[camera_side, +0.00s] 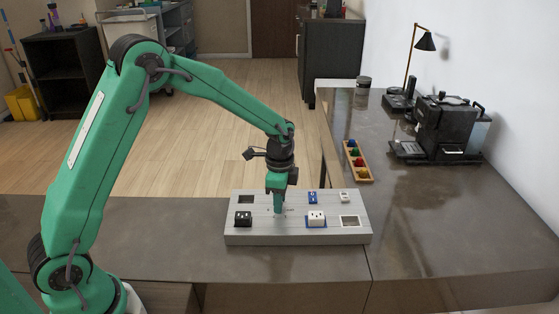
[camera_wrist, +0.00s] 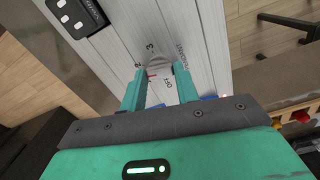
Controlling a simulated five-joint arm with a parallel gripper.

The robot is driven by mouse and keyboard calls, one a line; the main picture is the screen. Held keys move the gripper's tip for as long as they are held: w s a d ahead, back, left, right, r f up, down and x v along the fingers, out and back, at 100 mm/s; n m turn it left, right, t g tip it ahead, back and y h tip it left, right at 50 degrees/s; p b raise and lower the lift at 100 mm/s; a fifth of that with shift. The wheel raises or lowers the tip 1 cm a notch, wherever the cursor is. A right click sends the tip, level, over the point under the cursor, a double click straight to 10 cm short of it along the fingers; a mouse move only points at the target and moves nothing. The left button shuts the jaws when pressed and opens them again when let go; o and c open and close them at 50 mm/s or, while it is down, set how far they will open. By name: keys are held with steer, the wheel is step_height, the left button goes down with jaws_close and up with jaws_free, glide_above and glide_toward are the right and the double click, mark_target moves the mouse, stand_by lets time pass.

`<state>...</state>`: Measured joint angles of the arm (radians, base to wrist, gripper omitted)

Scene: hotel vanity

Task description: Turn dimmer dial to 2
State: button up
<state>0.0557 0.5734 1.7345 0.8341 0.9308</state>
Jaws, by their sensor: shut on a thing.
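A grey panel (camera_side: 240,235) lies on the dark countertop, with several switches and sockets set in it. My gripper (camera_side: 279,212) points down onto the middle of the panel and hides the dial in the side view. In the wrist view my gripper (camera_wrist: 159,76) has its two green fingers on either side of the round grey dimmer dial (camera_wrist: 158,63), shut on it. Around the dial I read "3", "OFF" and "PENDANT"; another mark by the left finger is partly hidden. I cannot make out which mark the dial points to.
A black switch block (camera_side: 243,218) sits left of my gripper, a white socket (camera_side: 316,217) right of it. A blue switch (camera_side: 312,198) and a small white switch (camera_side: 345,197) sit at the panel's back. A wooden tray (camera_side: 358,172) and coffee machine (camera_side: 446,130) stand farther right.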

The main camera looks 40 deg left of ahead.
steer(key=shift+m, duration=1.7)
steer(key=o, duration=1)
steer(key=shift+r, duration=0.15)
steer(key=shift+r, duration=3.8)
